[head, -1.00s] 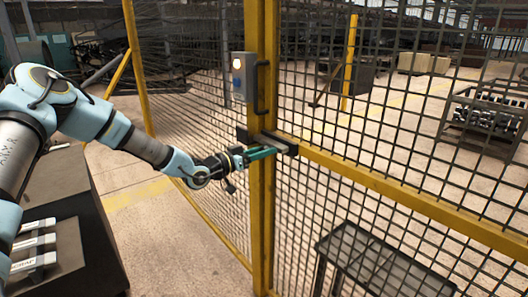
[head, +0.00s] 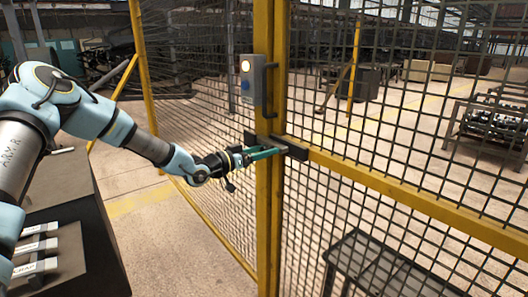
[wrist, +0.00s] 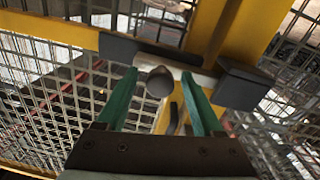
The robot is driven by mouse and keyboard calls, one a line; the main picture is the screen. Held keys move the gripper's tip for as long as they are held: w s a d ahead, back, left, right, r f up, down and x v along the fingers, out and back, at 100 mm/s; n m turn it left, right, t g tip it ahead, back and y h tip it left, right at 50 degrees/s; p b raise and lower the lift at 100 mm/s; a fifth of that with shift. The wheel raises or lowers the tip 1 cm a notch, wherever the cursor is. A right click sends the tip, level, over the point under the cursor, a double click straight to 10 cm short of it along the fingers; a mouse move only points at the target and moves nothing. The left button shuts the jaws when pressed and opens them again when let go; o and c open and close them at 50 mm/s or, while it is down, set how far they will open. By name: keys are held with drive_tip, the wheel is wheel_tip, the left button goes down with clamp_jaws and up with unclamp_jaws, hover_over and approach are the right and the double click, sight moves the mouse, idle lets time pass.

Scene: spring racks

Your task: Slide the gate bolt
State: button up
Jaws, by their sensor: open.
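The gate bolt shows in the wrist view as a pale rod (wrist: 202,76) with a round grey knob (wrist: 160,82). One dark block (wrist: 243,87) is at the rod's right end and a longer dark block (wrist: 125,47) is to the left. My gripper (wrist: 158,76) is open, its green fingers on either side of the knob, with gaps visible. In the head view my gripper (head: 272,153) reaches across the yellow gate post (head: 264,210) to the dark bolt block (head: 297,150). The knob is not discernible there.
A grey box with a lit lamp and a blue button (head: 246,82) is on the post above the bolt, beside a dark handle. Mesh panels (head: 400,150) extend right. A low dark table (head: 385,265) is behind the mesh. A dark bench (head: 75,225) stands at lower left.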

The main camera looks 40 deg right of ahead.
drive_tip(key=w+a+b, duration=0.1)
drive_tip(key=a+b, duration=0.2)
drive_tip(key=a, duration=0.7)
drive_tip(key=shift+a, duration=0.4)
drive_tip(key=shift+w, duration=0.1)
drive_tip(key=w+a+f+n+t+y, duration=0.2)
drive_tip(key=w+a+f+t+y, duration=0.15)
drive_tip(key=a, duration=0.45)
drive_tip(key=w+a+f+n+t+y, duration=0.25)
drive_tip(key=w+a+f+y, duration=0.2)
drive_tip(key=a, duration=0.35)
drive_tip(key=a+n+y, duration=0.3)
drive_tip(key=a+y, duration=0.2)
drive_tip(key=a, duration=0.7)
drive_tip(key=s+a+r+n+g+y, duration=0.1)
drive_tip(key=s+a+r+n+y, duration=0.1)
drive_tip(key=s+a+n, duration=0.2)
drive_tip(key=s+a+r+n+g+y, duration=0.1)
drive_tip(key=s+a+n, duration=0.3)
drive_tip(key=s+a, duration=0.5)
drive_tip(key=a+r+y, duration=0.1)
drive_tip(key=a, duration=0.5)
drive_tip(key=shift+s+a+n+g+y, duration=0.3)
drive_tip(key=shift+s+a+n+y, duration=0.05)
drive_tip(key=shift+s+y, duration=0.05)
